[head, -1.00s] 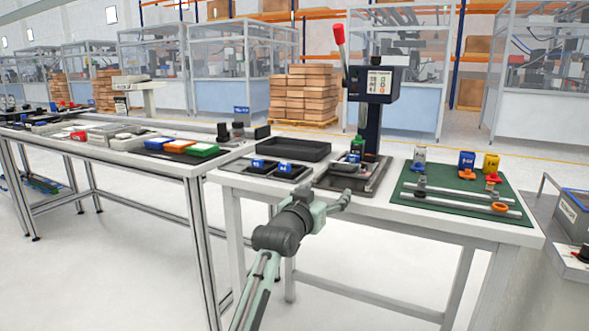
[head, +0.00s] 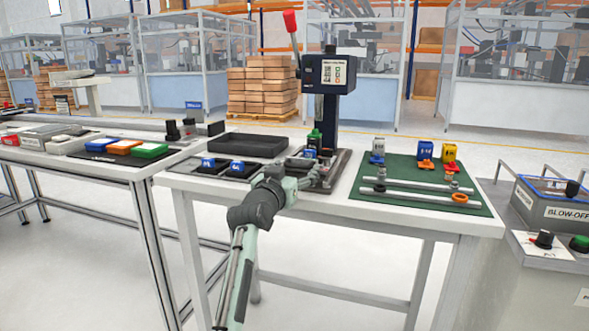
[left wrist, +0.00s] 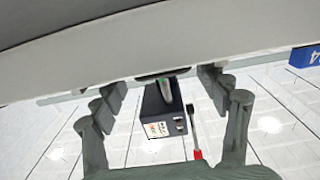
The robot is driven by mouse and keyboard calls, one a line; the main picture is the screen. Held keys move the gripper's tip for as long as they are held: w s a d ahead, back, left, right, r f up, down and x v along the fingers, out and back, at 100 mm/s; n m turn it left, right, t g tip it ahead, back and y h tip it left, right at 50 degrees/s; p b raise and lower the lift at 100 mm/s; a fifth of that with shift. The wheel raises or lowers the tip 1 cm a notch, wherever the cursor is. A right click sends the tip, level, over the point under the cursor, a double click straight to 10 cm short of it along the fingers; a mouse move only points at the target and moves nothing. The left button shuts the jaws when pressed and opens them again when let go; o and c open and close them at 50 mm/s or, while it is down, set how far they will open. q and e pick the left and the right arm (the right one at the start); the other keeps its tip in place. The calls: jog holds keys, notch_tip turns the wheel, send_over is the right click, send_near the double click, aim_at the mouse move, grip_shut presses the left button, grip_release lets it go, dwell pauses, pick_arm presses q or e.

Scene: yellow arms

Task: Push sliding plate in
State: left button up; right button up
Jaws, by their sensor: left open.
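A dark press (head: 330,125) with a red-tipped lever (head: 290,22) stands on the table. Its dark base and sliding plate (head: 337,172) lie at the table's front, with a small dark fixture and a green-topped part on them. My left gripper (head: 308,182) is at the front left of this base, low over the table edge, and partly covers it. I cannot tell whether it touches the plate. In the left wrist view its two fingers (left wrist: 168,110) are spread and empty, with the press head (left wrist: 162,110) and red lever tip (left wrist: 197,154) visible beyond. My right gripper is not in view.
A black tray (head: 248,145) and two blue-labelled blocks lie left of the press. A green mat (head: 425,185) with rods and coloured parts lies right. A blow-off box (head: 550,205) stands at far right. The floor in front of the table is open.

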pick_arm(q)
jog(key=shift+w+d, duration=0.1)
jog(key=shift+w, duration=0.35)
jog(key=shift+c, duration=0.6)
